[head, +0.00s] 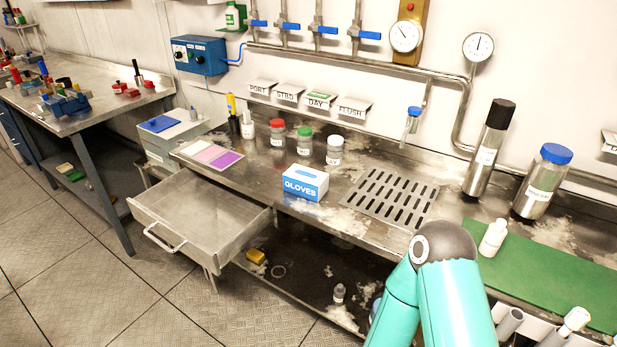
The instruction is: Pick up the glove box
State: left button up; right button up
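The glove box (305,183) is a small blue and white carton marked GLOVES. It sits on the steel counter in the head view, near the front edge, left of the slotted drain grate (389,197). A teal arm of mine rises from the bottom edge, right of centre, with its dark rounded joint in front of the counter. Its gripper is not visible. No gripper is near or touching the glove box. Neither of my grippers shows in this view.
An open, empty drawer (197,220) juts out left of the glove box. Jars with red (277,132), green (304,140) and white lids (334,150) stand behind it. A steel flask (489,150), a blue-lidded canister (542,182) and a green mat (560,262) lie to the right.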

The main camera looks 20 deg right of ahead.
aim_at(310, 184)
jog(key=u, duration=0.2)
jog(key=i, duration=0.85)
jog(key=z, duration=0.2)
